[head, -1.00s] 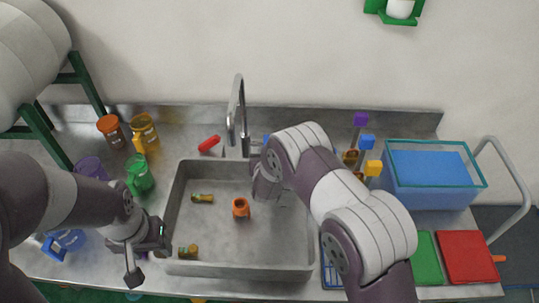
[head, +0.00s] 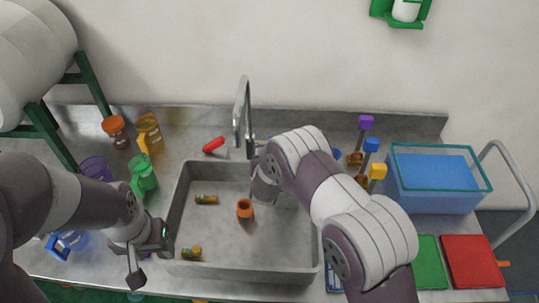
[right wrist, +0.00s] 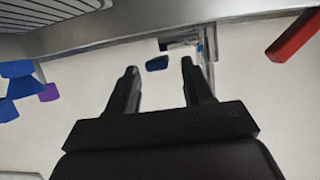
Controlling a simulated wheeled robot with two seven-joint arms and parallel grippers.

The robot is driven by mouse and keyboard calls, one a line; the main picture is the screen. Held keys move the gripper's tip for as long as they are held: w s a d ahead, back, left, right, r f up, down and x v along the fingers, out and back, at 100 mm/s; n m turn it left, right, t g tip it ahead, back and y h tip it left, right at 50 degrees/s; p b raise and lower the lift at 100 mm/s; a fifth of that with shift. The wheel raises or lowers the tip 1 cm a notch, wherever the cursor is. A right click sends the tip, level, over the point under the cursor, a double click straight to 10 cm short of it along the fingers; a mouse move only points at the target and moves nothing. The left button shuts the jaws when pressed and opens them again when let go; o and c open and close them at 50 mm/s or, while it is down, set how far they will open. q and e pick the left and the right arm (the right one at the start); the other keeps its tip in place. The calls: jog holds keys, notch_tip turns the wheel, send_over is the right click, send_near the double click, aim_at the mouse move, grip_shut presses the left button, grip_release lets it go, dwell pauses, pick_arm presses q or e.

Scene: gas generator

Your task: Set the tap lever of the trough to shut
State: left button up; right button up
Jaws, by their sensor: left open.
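The grey sink trough (head: 245,268) sits in the counter, with a silver tap (head: 240,120) behind it. A red lever (head: 214,145) lies left of the tap; a red bar, probably the same lever, shows in the right wrist view (right wrist: 293,35). A small blue piece (right wrist: 157,62), possibly the other lever, shows between and apart from the fingertips of my right gripper (right wrist: 159,68), which is open. My right arm hides that gripper and the area right of the tap in the head view. My left gripper (head: 149,256) is open and empty at the trough's left edge.
An orange piece (head: 245,208) and small yellowish fittings (head: 206,200) lie in the trough. Coloured jars (head: 145,175) stand at left. A tank of blue liquid (head: 435,185) and a red board (head: 470,262) are at right. Purple, blue and yellow-topped items (head: 371,145) stand behind my right arm.

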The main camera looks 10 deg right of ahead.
jog(key=b+v, duration=0.2)
jog(key=v, duration=1)
jog(key=shift+s+r, duration=0.15)
jog(key=shift+s, duration=0.2)
jog(key=shift+a, duration=0.1)
jog(key=s+a+f+n+g+y, duration=0.35)
jog(key=s+f+g, duration=0.3)
jog(key=s, duration=0.35)
jog(key=s+d+r+g, duration=0.5)
jog(key=s+d+r, duration=0.5)
jog(key=d, duration=0.4)
jog(key=shift+s+r+m+h, duration=0.25)
jog(key=shift+r+m+h, duration=0.1)
jog(key=shift+m, duration=0.1)
